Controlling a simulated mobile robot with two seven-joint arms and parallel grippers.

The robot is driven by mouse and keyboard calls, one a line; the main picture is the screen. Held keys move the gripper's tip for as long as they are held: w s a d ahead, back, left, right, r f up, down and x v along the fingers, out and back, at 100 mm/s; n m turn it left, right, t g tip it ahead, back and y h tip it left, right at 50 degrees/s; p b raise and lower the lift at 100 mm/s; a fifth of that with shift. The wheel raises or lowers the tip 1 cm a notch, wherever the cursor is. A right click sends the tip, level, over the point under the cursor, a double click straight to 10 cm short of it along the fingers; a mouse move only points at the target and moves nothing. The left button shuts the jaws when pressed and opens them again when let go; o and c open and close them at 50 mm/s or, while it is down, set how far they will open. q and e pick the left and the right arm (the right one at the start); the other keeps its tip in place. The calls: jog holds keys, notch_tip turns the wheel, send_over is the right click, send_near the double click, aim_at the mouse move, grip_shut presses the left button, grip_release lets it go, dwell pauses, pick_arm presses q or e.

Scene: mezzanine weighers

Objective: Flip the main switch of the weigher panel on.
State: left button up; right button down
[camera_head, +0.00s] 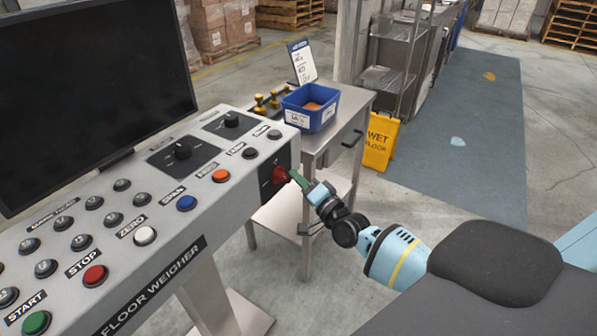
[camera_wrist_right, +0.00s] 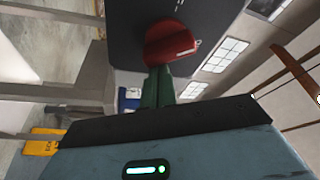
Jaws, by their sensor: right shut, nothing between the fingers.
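The weigher panel (camera_head: 150,215) is a grey sloped console with several buttons and knobs, labelled FLOOR WEIGHER. Its main switch (camera_head: 279,174) is a red handle on a black plate on the panel's right end. In the right wrist view the red switch (camera_wrist_right: 170,46) stands out from the black plate, and its set position is hard to tell. My right gripper (camera_head: 298,180) has green fingers that are shut and empty. Their tips (camera_wrist_right: 158,78) are right at the red handle, touching it or nearly so. My left gripper is not in view.
A black monitor (camera_head: 90,80) stands behind the panel. A metal side table (camera_head: 345,110) with a blue bin (camera_head: 310,108) is just beyond the gripper. A yellow wet floor sign (camera_head: 380,140) stands farther right. The floor between is clear.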

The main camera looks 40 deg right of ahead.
jog(key=shift+a+f+m+g, duration=0.15)
jog(key=shift+m+g, duration=0.15)
jog(key=shift+m, duration=0.6)
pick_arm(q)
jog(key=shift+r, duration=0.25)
pick_arm(e)
jog(key=shift+f, duration=0.1)
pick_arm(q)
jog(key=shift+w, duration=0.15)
pick_arm(e)
jog(key=shift+s+a+f, duration=0.1)
jog(key=shift+f, duration=0.1)
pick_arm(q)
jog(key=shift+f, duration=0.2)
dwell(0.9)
